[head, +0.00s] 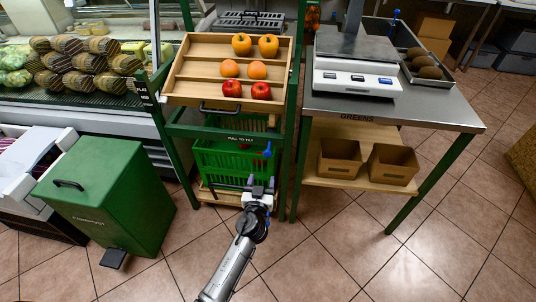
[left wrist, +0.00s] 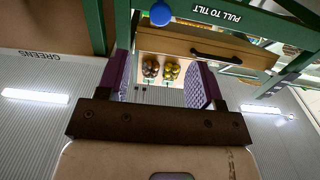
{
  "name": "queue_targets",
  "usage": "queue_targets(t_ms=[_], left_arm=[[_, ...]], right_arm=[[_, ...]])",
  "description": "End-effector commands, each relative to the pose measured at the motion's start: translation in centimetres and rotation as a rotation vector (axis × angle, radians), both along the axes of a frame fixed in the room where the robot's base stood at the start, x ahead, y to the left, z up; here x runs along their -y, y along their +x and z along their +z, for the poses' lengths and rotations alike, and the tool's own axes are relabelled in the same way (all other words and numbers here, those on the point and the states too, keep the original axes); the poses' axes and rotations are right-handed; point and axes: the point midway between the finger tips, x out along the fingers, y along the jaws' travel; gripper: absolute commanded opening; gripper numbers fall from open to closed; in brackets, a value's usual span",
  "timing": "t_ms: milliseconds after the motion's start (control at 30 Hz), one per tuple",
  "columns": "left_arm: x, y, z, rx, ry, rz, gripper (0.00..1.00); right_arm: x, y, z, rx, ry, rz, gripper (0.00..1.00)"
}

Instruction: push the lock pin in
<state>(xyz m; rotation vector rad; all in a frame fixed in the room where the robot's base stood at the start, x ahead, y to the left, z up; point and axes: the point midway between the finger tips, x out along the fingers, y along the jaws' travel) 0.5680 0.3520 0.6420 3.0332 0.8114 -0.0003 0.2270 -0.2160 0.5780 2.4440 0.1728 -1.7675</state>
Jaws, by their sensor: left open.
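The lock pin with a blue knob (head: 267,150) sits at the right post of the green stand, below the tilting wooden fruit tray (head: 175,83). In the left wrist view its round blue knob (left wrist: 160,13) shows at the top, on the green frame beside the "PULL TO TILT" label. How far the pin is in cannot be told. My left gripper (head: 260,183) is just below the knob in the head view, pointing at the stand. Its purple-padded fingers (left wrist: 162,80) are apart with nothing held between them. My right gripper is not in view.
A green crate (head: 228,163) stands on the stand's lower shelf. A green compost bin (head: 105,195) is at the left. The steel scale table (head: 440,108) is at the right, with two cardboard boxes (head: 340,157) beneath. The tiled floor in front is clear.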

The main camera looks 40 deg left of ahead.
Motion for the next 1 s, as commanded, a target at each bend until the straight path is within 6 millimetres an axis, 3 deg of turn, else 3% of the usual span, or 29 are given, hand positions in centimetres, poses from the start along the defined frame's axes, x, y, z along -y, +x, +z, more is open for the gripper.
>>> queue_targets(t_ms=[600, 1000], left_arm=[[-5.3, 9.0, -0.1, -0.001, 0.003, 0.002, 0.60], [-6.5, 11.1, 0.0, -0.001, 0.002, 0.002, 0.60]], right_arm=[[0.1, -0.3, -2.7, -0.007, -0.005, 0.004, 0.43], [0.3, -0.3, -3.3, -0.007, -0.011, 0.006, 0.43]])
